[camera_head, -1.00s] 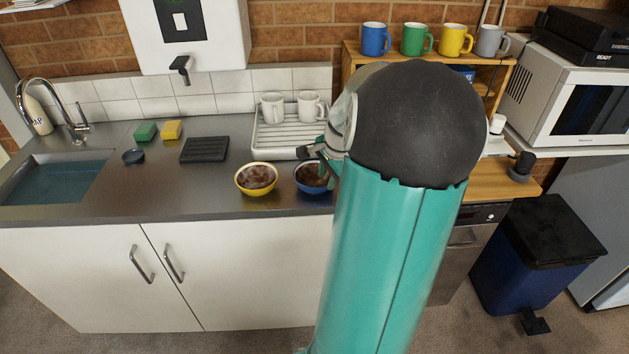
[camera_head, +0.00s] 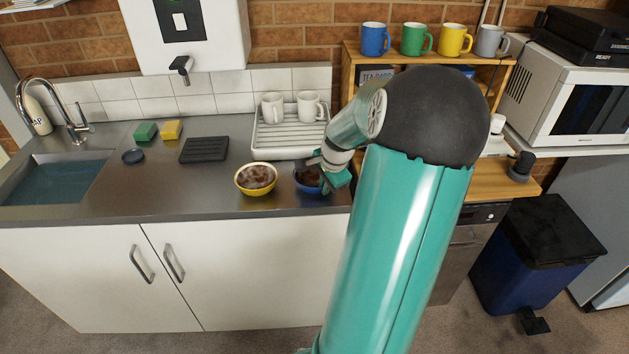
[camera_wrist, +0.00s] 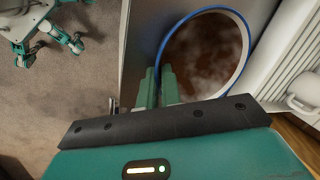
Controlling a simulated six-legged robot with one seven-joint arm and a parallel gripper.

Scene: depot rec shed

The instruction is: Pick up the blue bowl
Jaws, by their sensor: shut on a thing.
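The blue bowl (camera_head: 308,187) stands on the steel counter, partly hidden behind my gripper (camera_head: 337,180). It holds something brown. In the wrist view the blue bowl (camera_wrist: 246,73) shows its blue rim and brown, steaming contents from above. My gripper (camera_wrist: 158,85) is at the near-left side of the bowl there, its green fingers close together at the rim and shut on it. The bowl looks upright, and I cannot tell any gap between it and the counter.
A yellow bowl (camera_head: 256,188) with brown contents stands close to the left. A white drying rack (camera_head: 265,146) with two white mugs is behind. A black ribbed mat (camera_head: 204,150) and the sink (camera_head: 55,180) lie further left. Coloured mugs stand on a wooden shelf (camera_head: 400,60).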

